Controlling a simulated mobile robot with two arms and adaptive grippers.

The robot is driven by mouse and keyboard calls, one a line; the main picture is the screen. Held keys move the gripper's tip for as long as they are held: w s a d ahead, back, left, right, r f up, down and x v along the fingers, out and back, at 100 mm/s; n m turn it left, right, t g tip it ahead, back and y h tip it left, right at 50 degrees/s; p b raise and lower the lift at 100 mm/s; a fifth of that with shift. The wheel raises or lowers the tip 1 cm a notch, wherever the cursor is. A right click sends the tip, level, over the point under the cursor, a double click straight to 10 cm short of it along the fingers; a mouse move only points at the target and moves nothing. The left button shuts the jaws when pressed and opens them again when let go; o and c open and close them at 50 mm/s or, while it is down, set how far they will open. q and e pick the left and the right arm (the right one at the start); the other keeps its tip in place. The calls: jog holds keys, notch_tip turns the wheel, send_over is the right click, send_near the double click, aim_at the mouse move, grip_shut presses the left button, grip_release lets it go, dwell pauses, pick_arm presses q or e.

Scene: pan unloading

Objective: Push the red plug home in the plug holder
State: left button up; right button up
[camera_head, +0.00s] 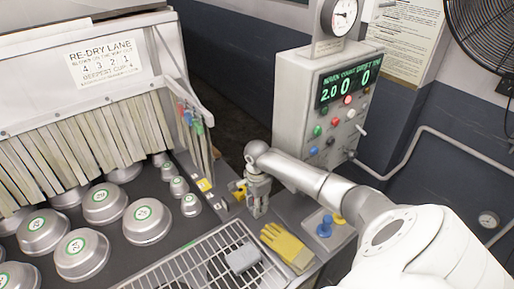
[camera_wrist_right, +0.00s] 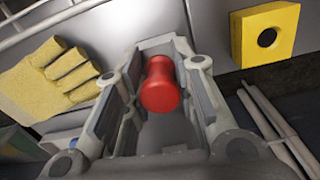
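The red plug (camera_wrist_right: 161,88) shows in the right wrist view, between the two fingers of my right gripper (camera_wrist_right: 160,100). The fingers look apart, with a gap beside the plug. In the head view my right gripper (camera_head: 258,203) points down at the counter, and the red plug is hidden there. A yellow block with a dark round hole (camera_wrist_right: 290,38) stands to the right of the gripper in the wrist view. I cannot tell whether it is the plug holder. How deep the plug sits is hidden. My left gripper is not in view.
A yellow glove (camera_head: 285,245) lies close to the gripper. A wire rack (camera_head: 205,262) is in front, and several lidded pans (camera_head: 147,222) are at the left. A control box (camera_head: 310,110) stands behind.

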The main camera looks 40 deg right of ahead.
jog(key=o, duration=0.4)
jog(key=shift+c, duration=0.2)
jog(key=shift+r, duration=0.2)
notch_tip(320, 180, up, 12)
jog(key=shift+f, duration=0.2)
jog(key=shift+s+f, duration=0.1)
